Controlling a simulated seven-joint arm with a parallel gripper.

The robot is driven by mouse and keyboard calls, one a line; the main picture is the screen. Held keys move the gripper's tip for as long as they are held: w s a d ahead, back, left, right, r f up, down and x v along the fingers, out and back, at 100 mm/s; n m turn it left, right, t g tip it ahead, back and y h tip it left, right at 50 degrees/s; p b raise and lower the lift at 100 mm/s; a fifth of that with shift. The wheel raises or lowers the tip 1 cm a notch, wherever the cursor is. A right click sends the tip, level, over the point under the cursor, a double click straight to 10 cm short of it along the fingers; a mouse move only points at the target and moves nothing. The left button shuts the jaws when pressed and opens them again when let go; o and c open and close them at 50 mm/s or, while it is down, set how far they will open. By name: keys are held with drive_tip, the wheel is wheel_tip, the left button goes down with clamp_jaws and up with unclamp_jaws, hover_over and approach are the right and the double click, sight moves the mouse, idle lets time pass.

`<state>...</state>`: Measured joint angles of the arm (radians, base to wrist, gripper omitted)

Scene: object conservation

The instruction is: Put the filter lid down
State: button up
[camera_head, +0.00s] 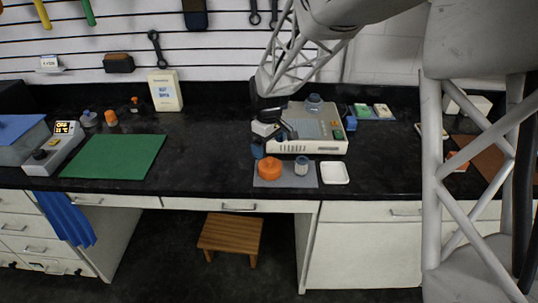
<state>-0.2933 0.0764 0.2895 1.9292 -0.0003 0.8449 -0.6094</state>
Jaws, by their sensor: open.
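My gripper (284,133) is open at the front left of a beige bench device (322,146), and I see nothing held in it. The device has a grey top panel, with a grey-blue round part (314,103) at its back. An orange round lidded thing (269,170) and a small jar with a blue-grey top (301,167) stand on a grey mat (285,182) in front of the device. Which of these is the filter lid I cannot tell. My gripper and wrist hide the device's left side.
A white square dish (334,173) lies right of the mat. A small blue thing (257,149) stands beside my gripper. A green mat (113,156) lies empty at left, near a grey device with a lit display (56,145).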

sight(270, 159)
drive_tip(key=shift+r, duration=1.5)
drive_tip(key=shift+s+r, duration=0.1)
drive_tip(key=shift+s+d+r, duration=0.15)
drive_tip(key=shift+d, duration=0.1)
drive_tip(key=s+d+r+m, duration=0.3)
drive_tip(key=s+d+r, duration=0.3)
drive_tip(key=s+d, duration=0.15)
drive_tip(key=s+d+r+m+t, duration=0.1)
drive_tip(key=s+d, duration=0.5)
drive_tip(key=s, duration=0.8)
drive_tip(key=s+d+r+m+t, duration=0.1)
drive_tip(key=s+d+r+m, duration=0.2)
drive_tip(key=s, duration=1.1)
drive_tip(key=d+m, duration=0.3)
drive_tip(key=shift+s+d+m+t, duration=0.2)
drive_tip(key=shift+s+m+t, duration=0.1)
drive_tip(key=shift+s, duration=0.1)
